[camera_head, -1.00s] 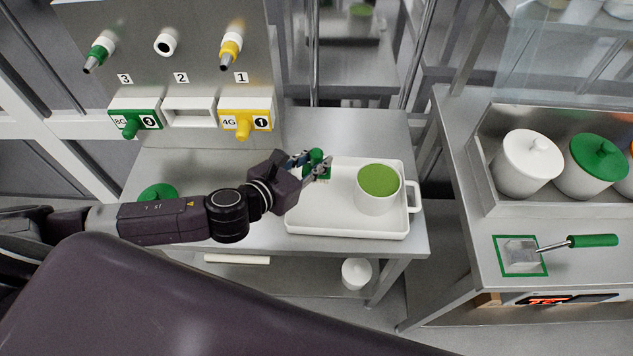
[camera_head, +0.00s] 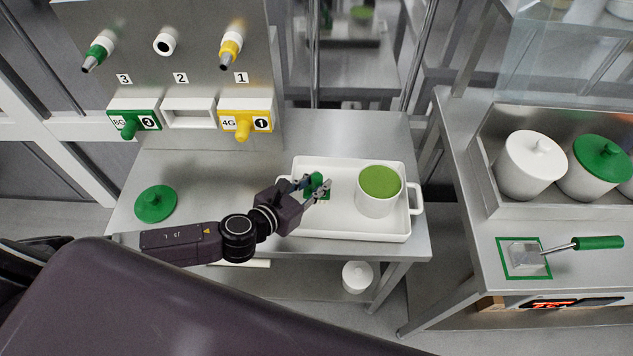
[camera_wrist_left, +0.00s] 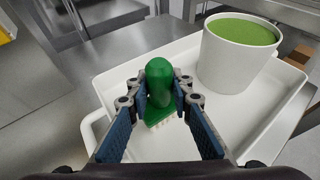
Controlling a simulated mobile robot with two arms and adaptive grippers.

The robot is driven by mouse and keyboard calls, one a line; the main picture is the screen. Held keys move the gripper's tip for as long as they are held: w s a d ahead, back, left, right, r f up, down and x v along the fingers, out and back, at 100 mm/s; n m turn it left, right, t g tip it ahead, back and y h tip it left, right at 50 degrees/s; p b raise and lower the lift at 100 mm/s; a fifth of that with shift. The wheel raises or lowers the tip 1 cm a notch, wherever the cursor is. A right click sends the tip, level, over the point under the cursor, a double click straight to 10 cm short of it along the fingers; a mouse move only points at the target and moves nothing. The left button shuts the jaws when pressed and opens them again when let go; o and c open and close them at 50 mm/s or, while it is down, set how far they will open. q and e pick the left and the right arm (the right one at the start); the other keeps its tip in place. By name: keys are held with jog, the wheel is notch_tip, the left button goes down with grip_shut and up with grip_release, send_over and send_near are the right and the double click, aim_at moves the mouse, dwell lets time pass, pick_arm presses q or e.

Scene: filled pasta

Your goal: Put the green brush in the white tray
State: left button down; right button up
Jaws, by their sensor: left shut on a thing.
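The green brush (camera_head: 315,181) is held over the left part of the white tray (camera_head: 395,233). My left gripper (camera_head: 318,187) is shut on its rounded handle. In the left wrist view the green brush (camera_wrist_left: 160,85) stands upright between the blue-padded fingers of my left gripper (camera_wrist_left: 160,95), with pale bristles pointing down at the tray (camera_wrist_left: 100,122). Whether the bristles touch the tray floor I cannot tell. My right gripper is not in view.
A white pot of green filling (camera_head: 377,197) stands in the tray's right part; it also shows in the left wrist view (camera_wrist_left: 225,65). A green lid (camera_head: 156,203) lies on the table's left. A dispenser panel (camera_head: 180,75) rises behind. A green-handled scraper (camera_head: 595,242) lies on the right counter.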

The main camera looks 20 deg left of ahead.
pick_arm(q)
jog(key=c, duration=1.7)
grip_release()
jog(key=shift+f, duration=0.1)
jog(key=shift+r+b+v, duration=0.1)
jog(key=shift+b+v, duration=0.4)
jog(key=shift+v, duration=2.55)
jog(key=shift+r+b+v, duration=0.15)
jog(key=shift+b+v, duration=0.3)
jog(key=shift+v, duration=2.55)
jog(key=shift+w, duration=0.1)
